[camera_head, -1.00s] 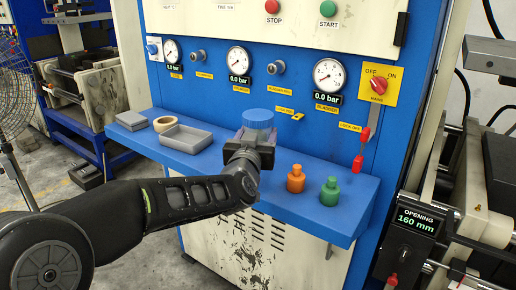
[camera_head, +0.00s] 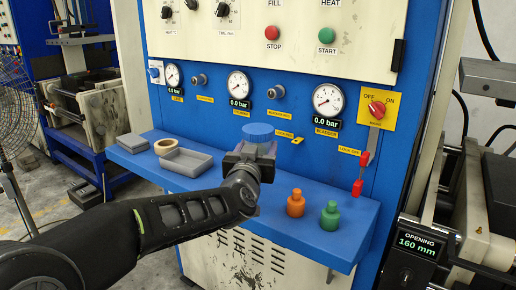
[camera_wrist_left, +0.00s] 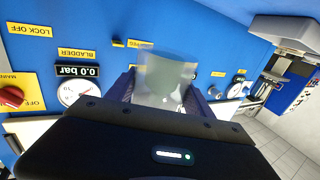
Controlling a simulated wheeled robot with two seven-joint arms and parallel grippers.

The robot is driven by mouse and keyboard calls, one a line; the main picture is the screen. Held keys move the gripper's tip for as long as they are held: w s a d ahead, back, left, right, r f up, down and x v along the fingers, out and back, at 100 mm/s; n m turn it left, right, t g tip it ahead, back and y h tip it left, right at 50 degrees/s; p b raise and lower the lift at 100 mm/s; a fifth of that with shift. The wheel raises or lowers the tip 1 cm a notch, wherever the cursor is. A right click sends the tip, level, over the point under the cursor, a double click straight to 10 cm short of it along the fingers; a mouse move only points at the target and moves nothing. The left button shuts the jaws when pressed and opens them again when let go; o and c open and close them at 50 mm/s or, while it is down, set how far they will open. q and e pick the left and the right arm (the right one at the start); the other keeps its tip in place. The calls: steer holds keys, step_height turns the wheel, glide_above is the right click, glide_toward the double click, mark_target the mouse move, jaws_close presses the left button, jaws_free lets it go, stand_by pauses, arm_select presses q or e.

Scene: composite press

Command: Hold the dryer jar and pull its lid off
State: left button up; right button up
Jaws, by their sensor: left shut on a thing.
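The dryer jar shows its blue lid (camera_head: 258,131) on top in the head view, with a paler wall just below. My left gripper (camera_head: 254,151) is shut around the jar, and its body hides most of the jar there. The jar and gripper are in front of the press panel, at the shelf's back side. In the left wrist view the clear, greyish jar body (camera_wrist_left: 163,82) is between the two dark fingers of my left gripper (camera_wrist_left: 165,95). I cannot make out the lid there. My right gripper is not in view.
The blue shelf (camera_head: 335,240) carries an orange bottle (camera_head: 296,204) and a green bottle (camera_head: 330,216) to the right of the jar. A grey tray (camera_head: 190,170), a tape roll (camera_head: 166,146) and a grey block (camera_head: 133,145) lie at left.

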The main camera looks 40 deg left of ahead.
arm_select(q)
jaws_close()
stand_by(0.7)
